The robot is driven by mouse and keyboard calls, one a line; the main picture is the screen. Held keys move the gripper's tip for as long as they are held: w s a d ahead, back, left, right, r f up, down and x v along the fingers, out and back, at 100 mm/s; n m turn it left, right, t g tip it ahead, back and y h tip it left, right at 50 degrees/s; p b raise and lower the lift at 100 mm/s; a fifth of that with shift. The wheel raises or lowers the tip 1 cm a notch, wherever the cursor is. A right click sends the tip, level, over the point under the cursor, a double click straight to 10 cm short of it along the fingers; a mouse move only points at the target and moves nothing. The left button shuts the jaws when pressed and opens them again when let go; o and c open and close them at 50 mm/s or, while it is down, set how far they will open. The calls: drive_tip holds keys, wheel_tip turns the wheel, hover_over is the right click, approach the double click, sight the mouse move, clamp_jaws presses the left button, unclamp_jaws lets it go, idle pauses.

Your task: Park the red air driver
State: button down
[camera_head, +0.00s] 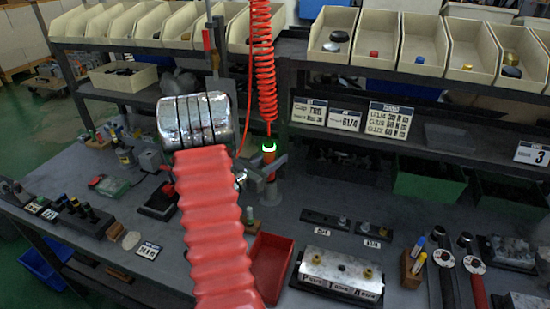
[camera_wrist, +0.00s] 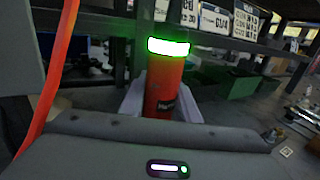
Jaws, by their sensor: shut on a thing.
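The red air driver (camera_head: 269,158) hangs upright under a red coiled hose (camera_head: 262,60), with a lit green ring near its top. It also shows in the wrist view (camera_wrist: 164,88), upright between pale fingers. My gripper (camera_wrist: 162,105) is shut on the driver's body; in the head view its grey fingers (camera_head: 268,166) are partly hidden behind my red bellows arm and chrome wrist. The driver's lower end is hidden in the wrist view. A grey upright piece stands just below the driver in the head view; I cannot tell whether they touch.
A valve block (camera_head: 340,272) sits front right of an open red tray (camera_head: 270,262). A dark shelf post (camera_head: 284,95) rises close behind the driver, and bins (camera_head: 426,40) line the top shelf.

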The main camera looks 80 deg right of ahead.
idle(0.4)
drive_tip(key=c, duration=1.6)
unclamp_jaws()
drive_tip(key=shift+f, duration=0.1)
drive_tip(key=o, duration=0.3)
drive_tip(key=shift+o, duration=0.2)
drive_tip(key=shift+f, duration=0.1)
drive_tip(key=shift+a, duration=0.1)
drive_tip(key=v, duration=1.3)
drive_tip(key=shift+w+a, duration=0.2)
drive_tip(key=shift+a, duration=0.05)
